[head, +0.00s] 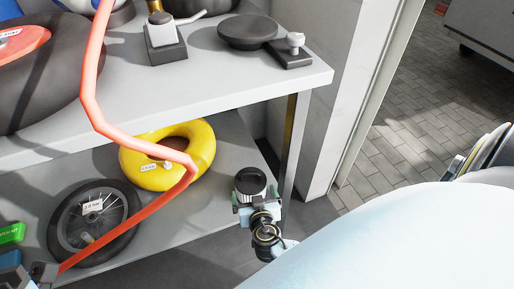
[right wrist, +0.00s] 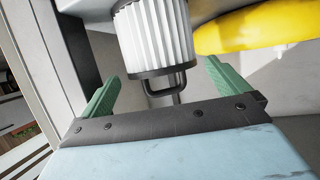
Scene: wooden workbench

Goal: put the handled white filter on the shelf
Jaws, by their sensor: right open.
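The white filter (right wrist: 157,38) has pleated sides, a black end cap and a black wire handle that points toward my right gripper in the right wrist view. In the head view its dark round top (head: 250,181) shows at the right end of the lower shelf; its base is hidden, so I cannot tell what it rests on. My right gripper (head: 257,203) is open at the filter. In the right wrist view its two green fingers (right wrist: 160,90) stand apart on either side of the handle and cap.
The lower shelf (head: 225,150) holds a yellow ring (head: 202,151) and a spoked wheel (head: 70,222). A metal post (head: 294,140) stands at the right.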

